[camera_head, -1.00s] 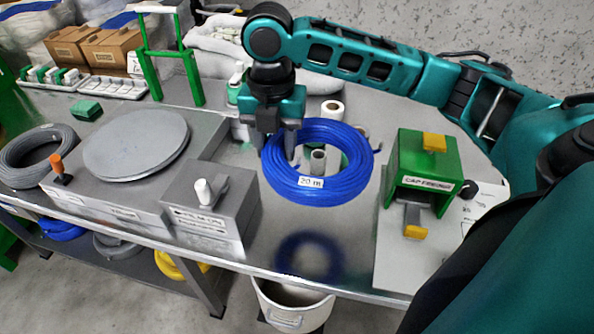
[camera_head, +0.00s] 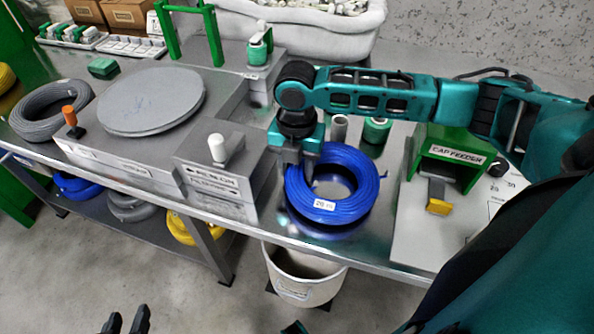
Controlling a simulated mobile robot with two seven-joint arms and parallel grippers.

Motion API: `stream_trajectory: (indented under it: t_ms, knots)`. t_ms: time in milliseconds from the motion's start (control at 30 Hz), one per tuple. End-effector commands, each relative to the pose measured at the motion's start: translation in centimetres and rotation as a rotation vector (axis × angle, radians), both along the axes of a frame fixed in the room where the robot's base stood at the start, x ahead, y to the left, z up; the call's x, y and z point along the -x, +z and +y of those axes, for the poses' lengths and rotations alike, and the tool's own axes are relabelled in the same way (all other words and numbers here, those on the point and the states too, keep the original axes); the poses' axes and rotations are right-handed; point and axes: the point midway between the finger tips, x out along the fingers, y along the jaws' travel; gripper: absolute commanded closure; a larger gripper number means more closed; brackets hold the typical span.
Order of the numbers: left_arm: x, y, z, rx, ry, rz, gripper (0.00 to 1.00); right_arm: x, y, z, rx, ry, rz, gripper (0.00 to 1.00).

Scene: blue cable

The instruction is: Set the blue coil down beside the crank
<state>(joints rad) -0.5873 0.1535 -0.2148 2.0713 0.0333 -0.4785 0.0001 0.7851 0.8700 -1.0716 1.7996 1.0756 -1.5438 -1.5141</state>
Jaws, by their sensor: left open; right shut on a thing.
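The blue coil (camera_head: 350,208), with a white label on its front, is held by my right gripper (camera_head: 297,168), which is shut on its left side. The coil is low over the metal bench, its dark reflection close beneath; whether it touches is unclear. To its left stands a grey box (camera_head: 212,178) with a white-knobbed handle (camera_head: 217,148). An orange-handled crank (camera_head: 70,118) is at the turntable's left front corner. The coil is closer to the white-knobbed handle. My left gripper (camera_head: 126,322) is open and empty at the bottom edge, over the floor.
The grey turntable (camera_head: 152,100) fills the bench's left part. The green cap feeder (camera_head: 450,158) stands right of the coil. A grey cylinder (camera_head: 339,128) and a green spool (camera_head: 376,130) stand behind it. A white bucket (camera_head: 302,275) is below the bench front (camera_head: 375,258).

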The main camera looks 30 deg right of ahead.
Motion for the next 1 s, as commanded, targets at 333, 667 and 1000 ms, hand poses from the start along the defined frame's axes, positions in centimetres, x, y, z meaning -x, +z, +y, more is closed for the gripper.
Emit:
stream_trajectory:
  t_ms: [333, 667, 1000]
  knots:
    - [0.2, -0.4, 0.0, 0.001, 0.000, 0.005, 0.57, -0.1, -1.0, 0.0, 0.000, 0.000, -0.003, 1.00]
    - [0.3, -0.6, 0.0, 0.000, 0.000, 0.008, 0.57, 0.0, -1.1, 0.0, 0.001, 0.000, -0.001, 0.32]
    - [0.3, -0.2, -0.1, 0.003, 0.002, 0.009, 0.57, -0.1, 0.0, 0.0, 0.000, -0.001, -0.003, 0.32]
